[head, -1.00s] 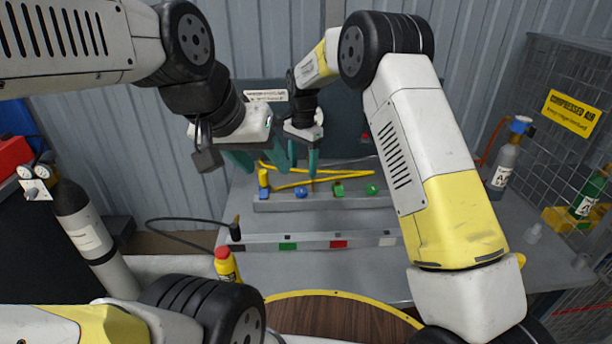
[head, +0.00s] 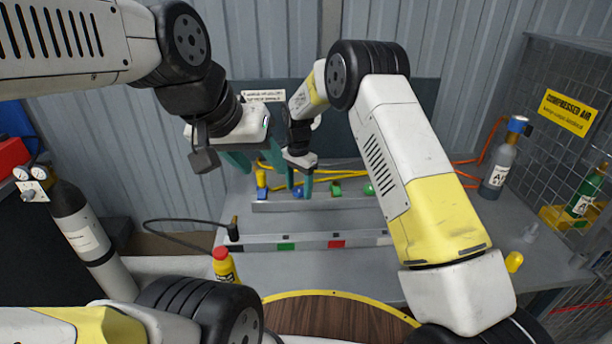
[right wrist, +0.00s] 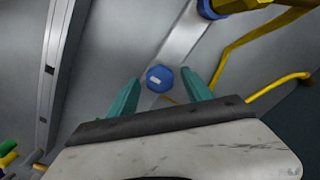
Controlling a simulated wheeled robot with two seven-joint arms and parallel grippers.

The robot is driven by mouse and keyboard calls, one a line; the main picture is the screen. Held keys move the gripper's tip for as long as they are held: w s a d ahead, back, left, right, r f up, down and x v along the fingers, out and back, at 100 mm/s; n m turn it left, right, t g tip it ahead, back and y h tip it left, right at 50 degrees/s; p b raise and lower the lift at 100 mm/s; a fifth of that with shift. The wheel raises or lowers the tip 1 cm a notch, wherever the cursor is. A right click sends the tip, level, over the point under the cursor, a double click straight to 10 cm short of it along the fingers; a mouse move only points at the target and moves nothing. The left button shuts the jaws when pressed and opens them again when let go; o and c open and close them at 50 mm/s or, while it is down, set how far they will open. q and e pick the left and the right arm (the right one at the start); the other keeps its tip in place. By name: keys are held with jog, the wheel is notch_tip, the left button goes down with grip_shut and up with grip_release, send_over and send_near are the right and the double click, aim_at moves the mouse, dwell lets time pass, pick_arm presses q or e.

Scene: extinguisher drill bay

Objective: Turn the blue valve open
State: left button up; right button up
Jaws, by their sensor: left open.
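The blue valve (head: 298,192) is a small round knob on the grey rail of the bench, partly hidden by my right gripper. In the right wrist view the blue knob (right wrist: 160,78) shows a pale mark and lies between the lines of the two teal fingers, near their tips. My right gripper (head: 299,184) is open, pointing down at the blue knob; its fingers also show in the right wrist view (right wrist: 163,85). I cannot tell whether they touch it. My left gripper (head: 258,161) is open and empty, higher and to the left of the right one.
A yellow-handled blue fitting (head: 262,184) stands left of the valve; green knobs (head: 336,190) stand to its right. Grey (head: 500,165) and green (head: 588,190) cylinders stand at right. My right forearm crosses the bench.

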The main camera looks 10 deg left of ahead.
grip_shut()
jog(key=shift+n, duration=0.4)
jog(key=n, duration=0.3)
jog(key=shift+n, duration=0.4)
jog(key=n, duration=0.4)
jog(key=shift+n, duration=0.3)
jog(key=n, duration=0.8)
jog(key=shift+n, duration=0.3)
jog(key=shift+r, duration=0.1)
